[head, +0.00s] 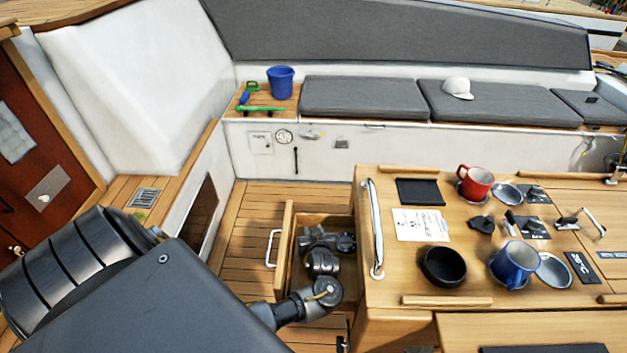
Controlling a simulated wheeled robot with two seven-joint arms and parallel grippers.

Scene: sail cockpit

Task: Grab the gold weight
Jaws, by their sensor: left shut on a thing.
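I cannot make out a gold weight anywhere in the head view. My left arm comes in from the lower left, and its wrist bends over an open wooden drawer (288,245) at the left end of the table. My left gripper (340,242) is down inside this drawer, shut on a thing. The wrist and fingers hide what it holds and much of the drawer's inside. My right gripper is not in view.
The table (460,280) carries a red mug (475,181), a blue mug (514,262), a black bowl (443,266) and several small items. A metal rail (374,230) runs along its left end, close to my gripper. Wooden floor (245,220) lies clear left of the drawer.

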